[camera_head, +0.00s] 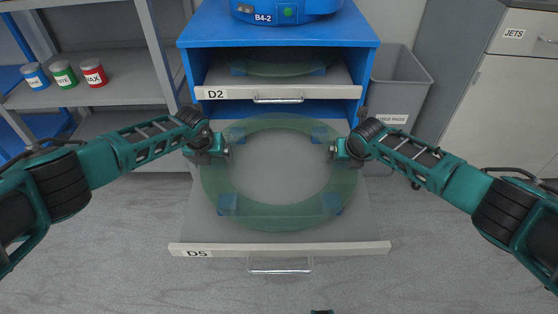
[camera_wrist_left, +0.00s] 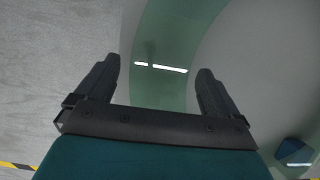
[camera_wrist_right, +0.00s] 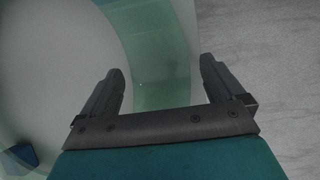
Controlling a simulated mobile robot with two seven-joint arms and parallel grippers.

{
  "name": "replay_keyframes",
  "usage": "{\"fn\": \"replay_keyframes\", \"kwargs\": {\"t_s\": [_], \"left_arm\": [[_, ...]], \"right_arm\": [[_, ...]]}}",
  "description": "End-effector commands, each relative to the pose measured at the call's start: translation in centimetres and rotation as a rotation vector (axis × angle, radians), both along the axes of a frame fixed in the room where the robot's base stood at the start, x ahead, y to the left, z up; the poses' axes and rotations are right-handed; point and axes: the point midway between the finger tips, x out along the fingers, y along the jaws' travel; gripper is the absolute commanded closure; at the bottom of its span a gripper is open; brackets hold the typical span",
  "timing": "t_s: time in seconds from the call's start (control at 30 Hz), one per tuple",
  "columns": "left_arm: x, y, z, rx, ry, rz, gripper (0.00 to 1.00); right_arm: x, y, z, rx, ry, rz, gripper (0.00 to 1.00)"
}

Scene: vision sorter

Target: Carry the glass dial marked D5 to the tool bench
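The glass dial (camera_head: 282,208) is a large, flat, see-through green ring. It lies in the pulled-out drawer marked D5 (camera_head: 330,247), on blue corner blocks. My left gripper (camera_head: 222,150) is over the ring's left side. In the left wrist view its fingers (camera_wrist_left: 160,78) are apart, with the ring's band (camera_wrist_left: 150,30) showing between and beyond them. My right gripper (camera_head: 336,151) is over the ring's right side. In the right wrist view its fingers (camera_wrist_right: 163,80) are also apart around the band (camera_wrist_right: 160,40). Contact with the glass cannot be told. No tool bench is recognisable.
A drawer marked D2 (camera_head: 330,92), with another glass ring inside, juts from the blue cabinet (camera_head: 280,34) above D5. A shelf with several labelled cans (camera_head: 65,75) stands left. A grey bin (camera_head: 398,85) and a cabinet marked JETS (camera_head: 510,90) stand right. The front floor is largely clear.

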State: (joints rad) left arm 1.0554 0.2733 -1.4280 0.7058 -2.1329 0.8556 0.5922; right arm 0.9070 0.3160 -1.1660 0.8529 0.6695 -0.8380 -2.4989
Motion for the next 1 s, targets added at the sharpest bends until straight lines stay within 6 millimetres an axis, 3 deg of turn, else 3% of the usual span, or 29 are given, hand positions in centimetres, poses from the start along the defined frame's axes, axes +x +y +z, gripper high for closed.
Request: {"fn": "replay_keyframes", "kwargs": {"t_s": [0.07, 1.0], "left_arm": [[0.0, 0.03, 0.0, 0.0, 0.0, 0.0, 0.12], [0.02, 0.13, 0.03, 0.001, 0.0, 0.002, 1.0]], "right_arm": [[0.0, 0.0, 0.01, 0.0, 0.0, 0.0, 0.12], [-0.03, -0.09, -0.01, -0.002, 0.001, -0.001, 1.0]]}}
